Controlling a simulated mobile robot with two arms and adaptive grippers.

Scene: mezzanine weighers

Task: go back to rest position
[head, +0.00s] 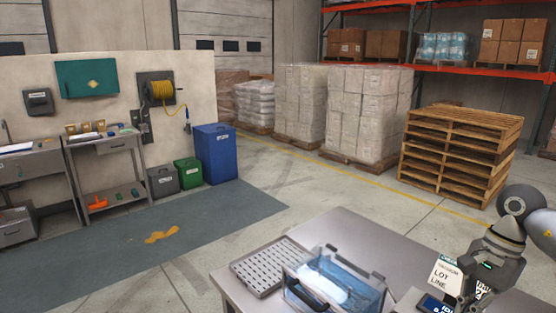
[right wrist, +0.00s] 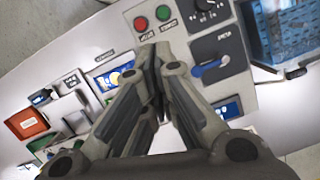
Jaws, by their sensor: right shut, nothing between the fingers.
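My right gripper (head: 472,292) shows at the lower right of the head view, over the right end of the grey metal table (head: 355,228). In the right wrist view the right gripper (right wrist: 152,52) is shut, its fingertips together with nothing between them. Below it in that view is a light control panel with a red button (right wrist: 140,23), a green button (right wrist: 163,13), a black knob (right wrist: 208,6) and a blue lever (right wrist: 210,67). The fingertips appear just beside the buttons; contact cannot be told. My left gripper is in neither view.
A clear case with blue contents (head: 335,280) and a slotted grey tray (head: 268,264) are on the table. A white lot-line card (head: 446,276) stands close to the right gripper. Stacked pallets (head: 460,150) stand beyond. The floor left of the table is open.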

